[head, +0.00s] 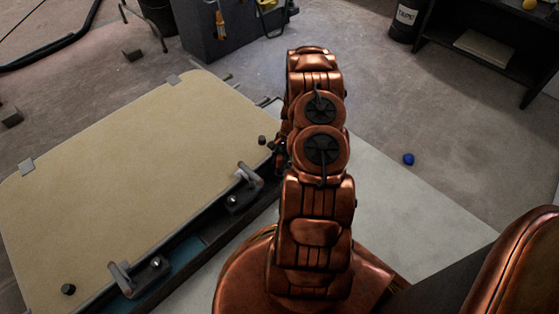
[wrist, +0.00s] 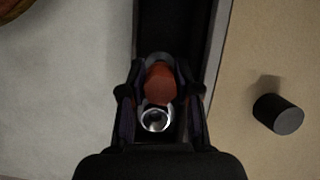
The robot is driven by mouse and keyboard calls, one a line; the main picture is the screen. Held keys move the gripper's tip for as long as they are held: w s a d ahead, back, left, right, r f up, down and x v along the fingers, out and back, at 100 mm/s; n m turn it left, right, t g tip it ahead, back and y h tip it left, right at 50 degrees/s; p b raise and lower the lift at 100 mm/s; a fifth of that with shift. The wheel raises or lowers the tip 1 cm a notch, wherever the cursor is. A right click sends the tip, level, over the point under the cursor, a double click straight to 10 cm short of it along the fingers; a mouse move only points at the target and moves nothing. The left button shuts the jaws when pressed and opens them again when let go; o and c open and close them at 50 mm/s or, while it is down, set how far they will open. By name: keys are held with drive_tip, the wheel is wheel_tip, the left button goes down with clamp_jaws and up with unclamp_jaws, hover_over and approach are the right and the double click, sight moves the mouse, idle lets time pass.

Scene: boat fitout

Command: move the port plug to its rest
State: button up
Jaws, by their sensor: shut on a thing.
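My gripper (wrist: 160,80) is shut on a reddish-brown plug (wrist: 158,86) in the wrist view, with one dark finger on each side of it. A shiny metal ring with a dark centre (wrist: 154,120) shows right by the plug, between the fingers. I cannot tell whether the plug is seated or lifted clear. In the head view my own copper arm hides the plug and most of the gripper (head: 279,152), which is at the far right end of the panel's dark edge. I cannot make out the plug's rest for certain.
A tan panel (head: 110,170) lies left of my arm. A short black cylinder (wrist: 278,114) stands on it beside the gripper; another (head: 68,289) is at its near corner. Grey handles (head: 249,176) rise along its edge. A blue ball (head: 408,159) lies on the floor right.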

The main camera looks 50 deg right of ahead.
sight(279, 167)
drive_tip(key=shift+f, duration=0.6)
drive_tip(key=shift+f, duration=1.05)
drive_tip(key=shift+f, duration=0.7)
drive_tip(key=o, duration=1.1)
drive_tip(key=shift+o, duration=0.2)
drive_tip(key=shift+w+r, duration=0.1)
drive_tip(key=shift+r, duration=0.05)
drive_tip(key=v, duration=1.1)
drive_tip(key=shift+d+r, duration=0.15)
drive_tip(key=shift+r, duration=0.2)
drive_tip(key=shift+r, duration=0.1)
